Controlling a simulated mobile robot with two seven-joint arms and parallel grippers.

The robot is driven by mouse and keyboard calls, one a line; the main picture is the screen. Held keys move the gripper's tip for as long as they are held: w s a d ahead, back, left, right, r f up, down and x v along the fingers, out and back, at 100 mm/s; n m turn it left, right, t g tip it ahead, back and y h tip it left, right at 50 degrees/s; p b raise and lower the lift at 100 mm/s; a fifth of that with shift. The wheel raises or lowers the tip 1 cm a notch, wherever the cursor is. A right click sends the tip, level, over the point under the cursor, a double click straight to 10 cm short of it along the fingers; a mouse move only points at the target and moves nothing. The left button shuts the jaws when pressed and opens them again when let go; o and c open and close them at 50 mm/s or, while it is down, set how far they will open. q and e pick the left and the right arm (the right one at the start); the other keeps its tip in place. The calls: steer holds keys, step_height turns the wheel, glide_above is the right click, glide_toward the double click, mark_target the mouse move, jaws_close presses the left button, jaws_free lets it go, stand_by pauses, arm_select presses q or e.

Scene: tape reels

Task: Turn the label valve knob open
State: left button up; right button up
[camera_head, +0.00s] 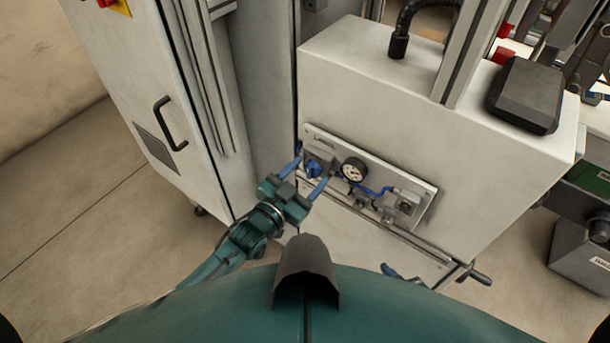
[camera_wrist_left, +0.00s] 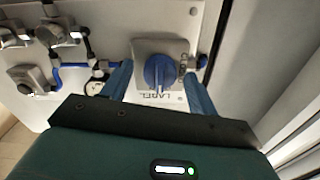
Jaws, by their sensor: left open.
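The blue label valve knob (camera_head: 313,168) sits on a grey block at the left end of the panel on the white cabinet. In the left wrist view the knob (camera_wrist_left: 158,73) is round with a raised grip bar, and the word LABEL shows upside down beside it. My left gripper (camera_head: 314,164) is open, with one blue finger on each side of the knob. In the left wrist view the fingers (camera_wrist_left: 158,80) flank it with visible gaps; contact is not clear. A blue finger-like piece, seemingly of my right gripper (camera_head: 404,277), shows at the lower middle, mostly hidden by my body.
A pressure gauge (camera_head: 354,170), blue tubing (camera_head: 376,190) and fittings sit right of the knob on the panel (camera_head: 422,212). A tall cabinet (camera_head: 130,75) with a black handle stands at left. A dark lever (camera_head: 478,275) sticks out at lower right. Floor is clear at left.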

arm_select(q)
steer(key=v, duration=1.3)
steer(key=shift+a, duration=0.1)
steer(key=s+a+f+n+g+y, duration=0.4)
steer(key=s+a+f+n+y, duration=0.2)
steer(key=s, duration=0.4)
steer(key=shift+a+f+n+y, duration=0.2)
steer(key=shift+a+n+y, duration=0.15)
steer(key=shift+y, duration=0.25)
